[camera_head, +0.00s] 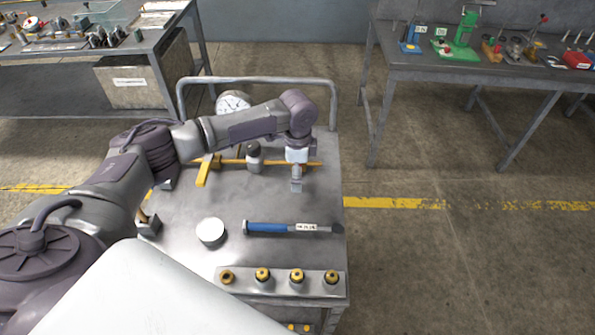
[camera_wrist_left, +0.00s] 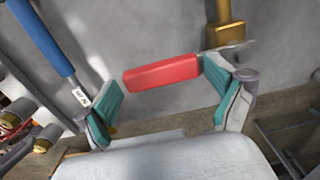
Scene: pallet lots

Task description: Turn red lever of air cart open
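The red lever (camera_wrist_left: 162,73) shows in the left wrist view, lying across the gap between the fingers of my left gripper (camera_wrist_left: 166,98). Its right end is close to the right finger pad; I cannot tell whether they touch. The fingers with green pads are spread wide and not closed on the lever. A brass fitting (camera_wrist_left: 226,30) stands just beyond the lever's right end. In the head view my left gripper (camera_head: 297,184) is over the right part of the air cart (camera_head: 185,222), by a yellow pipe (camera_head: 232,161). The lever is hidden there. My right gripper is not in view.
A workbench (camera_head: 480,68) stands back right; the floor right of the cart is clear.

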